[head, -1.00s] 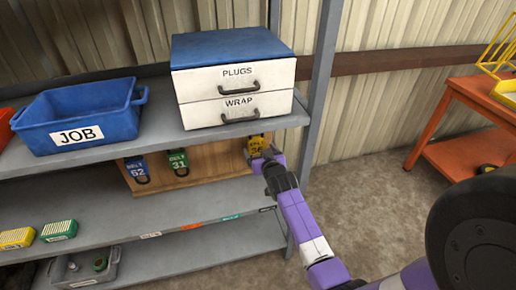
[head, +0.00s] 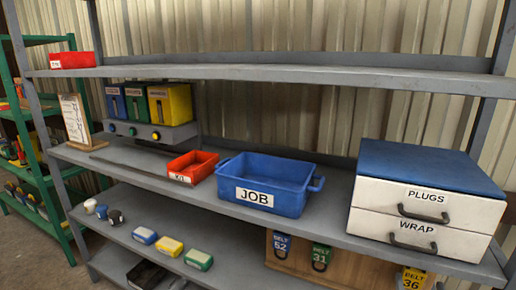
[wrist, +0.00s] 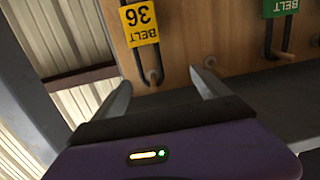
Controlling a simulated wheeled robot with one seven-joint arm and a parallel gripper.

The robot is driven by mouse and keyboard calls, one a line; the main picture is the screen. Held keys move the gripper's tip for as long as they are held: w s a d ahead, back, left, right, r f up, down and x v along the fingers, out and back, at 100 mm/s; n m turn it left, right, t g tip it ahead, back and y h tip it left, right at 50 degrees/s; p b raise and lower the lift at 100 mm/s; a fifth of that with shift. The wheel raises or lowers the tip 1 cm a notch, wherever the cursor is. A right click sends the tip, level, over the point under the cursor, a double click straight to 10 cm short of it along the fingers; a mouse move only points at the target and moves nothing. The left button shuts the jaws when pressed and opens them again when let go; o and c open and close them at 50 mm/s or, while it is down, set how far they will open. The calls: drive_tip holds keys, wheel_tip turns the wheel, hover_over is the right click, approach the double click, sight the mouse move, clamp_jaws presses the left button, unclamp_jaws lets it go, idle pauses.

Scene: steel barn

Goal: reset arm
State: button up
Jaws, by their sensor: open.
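My gripper (wrist: 160,88) shows in the wrist view with its two fingers spread and nothing held between them. It is just in front of the wooden board (wrist: 195,30). The yellow BELT 36 tag (wrist: 140,22) hangs on the board beyond the fingers, with a dark loop by it and a peg (wrist: 152,75) near the finger gap. A green BELT tag (wrist: 280,8) hangs to the right. In the head view my arm is out of sight; the yellow tag (head: 413,278) shows at the bottom edge.
Grey shelving (head: 330,222) carries a blue JOB bin (head: 290,203), a red bin (head: 205,163) and a PLUGS/WRAP drawer unit (head: 455,210). Blue BELT 52 (head: 281,244) and green BELT 31 (head: 320,257) tags hang under the shelf. A shelf post (wrist: 35,100) stands close left in the wrist view.

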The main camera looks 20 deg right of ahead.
drive_tip(key=s+a+r+n+t+y, duration=0.15)
drive_tip(key=s+a, duration=0.25)
drive_tip(key=a, duration=0.8)
drive_tip(key=s+a+r+n+t+y, duration=0.1)
drive_tip(key=s+a+n+t+y, duration=0.15)
drive_tip(key=a, duration=0.95)
drive_tip(key=s+a+r+n+y, duration=0.2)
drive_tip(key=s+a+n+y, duration=0.3)
drive_tip(key=s+a, duration=1.1)
drive_tip(key=y, duration=0.3)
drive_tip(key=shift+s+r+g, duration=0.15)
drive_tip(key=shift+r+g, duration=0.2)
drive_tip(key=shift+g, duration=0.05)
drive_tip(key=shift+f, duration=0.1)
